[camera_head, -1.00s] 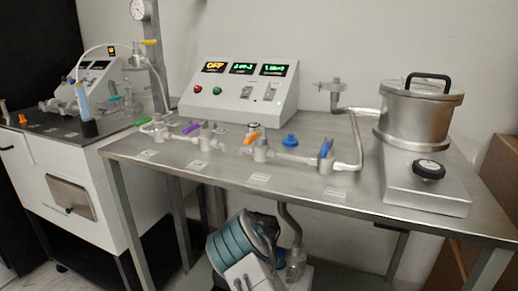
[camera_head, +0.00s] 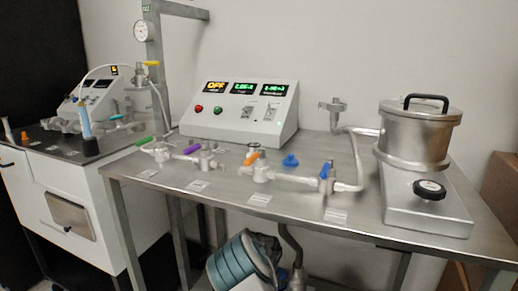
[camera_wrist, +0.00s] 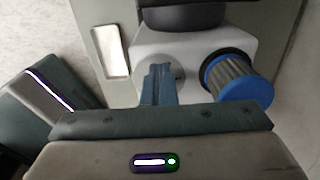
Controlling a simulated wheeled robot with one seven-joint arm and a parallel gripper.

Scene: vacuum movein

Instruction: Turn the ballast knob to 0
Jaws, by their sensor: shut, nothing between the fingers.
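In the wrist view my gripper (camera_wrist: 160,70) is shut and empty, its fingers pointing at the pale end face of a machine body (camera_wrist: 205,45). A rounded grey part (camera_wrist: 181,78) shows partly behind the fingertips; it may be the ballast knob, but no markings are readable. I cannot tell whether the fingers touch it. In the head view a teal ribbed pump (camera_head: 236,262) sits below the table, cut off by the lower edge.
In the wrist view a ribbed cylinder with a blue rim (camera_wrist: 238,80) sticks out just right of the fingers. A dark round part (camera_wrist: 182,14) is above. In the head view the steel table (camera_head: 225,190) overhangs the pump and carries valves and a control box (camera_head: 240,112).

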